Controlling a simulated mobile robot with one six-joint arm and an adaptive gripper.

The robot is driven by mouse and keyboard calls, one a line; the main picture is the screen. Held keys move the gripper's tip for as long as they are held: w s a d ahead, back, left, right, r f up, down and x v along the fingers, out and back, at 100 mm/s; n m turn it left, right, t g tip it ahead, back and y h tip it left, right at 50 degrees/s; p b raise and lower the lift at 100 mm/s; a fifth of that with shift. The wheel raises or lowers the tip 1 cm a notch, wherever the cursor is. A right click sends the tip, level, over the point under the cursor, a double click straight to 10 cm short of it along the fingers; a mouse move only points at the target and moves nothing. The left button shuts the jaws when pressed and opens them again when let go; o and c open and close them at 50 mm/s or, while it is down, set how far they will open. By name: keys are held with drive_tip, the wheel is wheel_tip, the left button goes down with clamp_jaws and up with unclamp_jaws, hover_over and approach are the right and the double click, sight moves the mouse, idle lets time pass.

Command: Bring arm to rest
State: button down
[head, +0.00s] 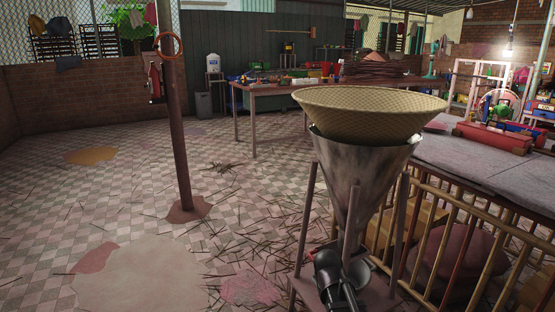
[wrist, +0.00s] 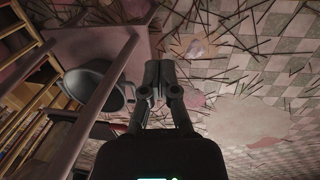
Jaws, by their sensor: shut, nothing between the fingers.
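My gripper (wrist: 159,76) shows in the wrist view with its two dark fingers together and nothing between them. Beyond the fingertips is the tiled floor (wrist: 245,65) with scattered sticks and pink stains. In the head view, dark rounded parts that look like my arm show at the bottom, in front of the metal cone's stand. The gripper's fingers cannot be made out there.
A metal cone (head: 362,175) bearing a woven basket (head: 370,112) stands on a legged frame. A railed table (head: 490,165) is at the right. A post (head: 176,135) stands at the left. A workbench (head: 275,91) is behind. Open floor lies at the left.

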drive_tip(key=s+d+m+y, duration=0.1)
drive_tip(key=s+m+y, duration=0.1)
drive_tip(key=s+m, duration=0.35)
wheel_tip(320, 180, up, 36)
drive_tip(key=p, duration=3.6)
drive_tip(key=shift+s, duration=0.25)
drive_tip(key=shift+d+n, duration=0.25)
